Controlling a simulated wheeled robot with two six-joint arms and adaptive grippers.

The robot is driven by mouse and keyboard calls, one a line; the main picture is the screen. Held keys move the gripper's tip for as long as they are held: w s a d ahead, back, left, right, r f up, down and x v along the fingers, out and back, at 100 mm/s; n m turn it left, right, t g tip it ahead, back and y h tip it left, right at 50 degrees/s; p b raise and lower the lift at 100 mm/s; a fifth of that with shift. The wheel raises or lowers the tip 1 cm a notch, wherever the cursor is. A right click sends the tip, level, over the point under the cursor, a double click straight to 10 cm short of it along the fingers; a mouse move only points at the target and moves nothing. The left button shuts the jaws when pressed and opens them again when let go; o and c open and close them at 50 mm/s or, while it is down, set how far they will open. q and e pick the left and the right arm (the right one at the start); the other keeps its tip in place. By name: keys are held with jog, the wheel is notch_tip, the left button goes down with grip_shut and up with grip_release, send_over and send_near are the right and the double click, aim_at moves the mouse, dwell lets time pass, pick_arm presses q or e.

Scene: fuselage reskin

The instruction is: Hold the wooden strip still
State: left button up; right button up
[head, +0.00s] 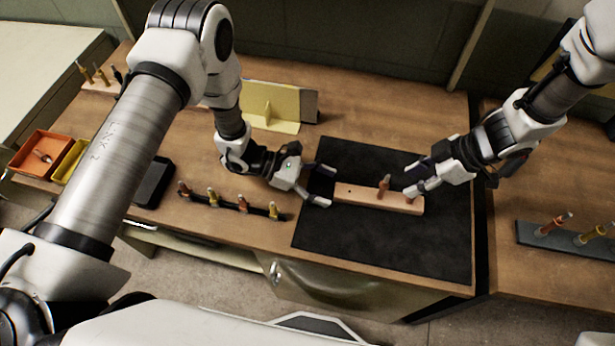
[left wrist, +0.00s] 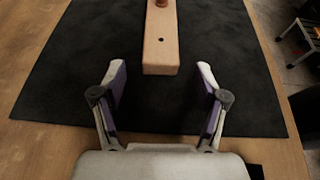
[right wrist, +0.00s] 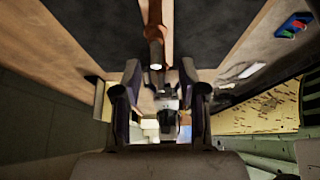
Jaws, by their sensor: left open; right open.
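The wooden strip (head: 350,196) lies on a black mat (head: 335,242), with a small dark hole near its left end. A copper-coloured fastener (head: 383,187) stands upright in it. My left gripper (head: 322,186) is open at the strip's left end. My right gripper (head: 412,181) is open over the strip's right end. In the right wrist view a copper fastener (right wrist: 156,40) points toward the open fingers (right wrist: 160,75); I cannot tell whether they touch it.
A dark rack with several fasteners (head: 228,204) lies left of the mat. A yellow bracket (head: 268,112) stands behind it. Orange (head: 38,150) and yellow (head: 70,160) bins sit at the far left. Another fastener rack (head: 560,238) is on the right table. The mat's front is clear.

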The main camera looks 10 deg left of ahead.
pick_arm(q)
jog(key=shift+x, duration=1.1)
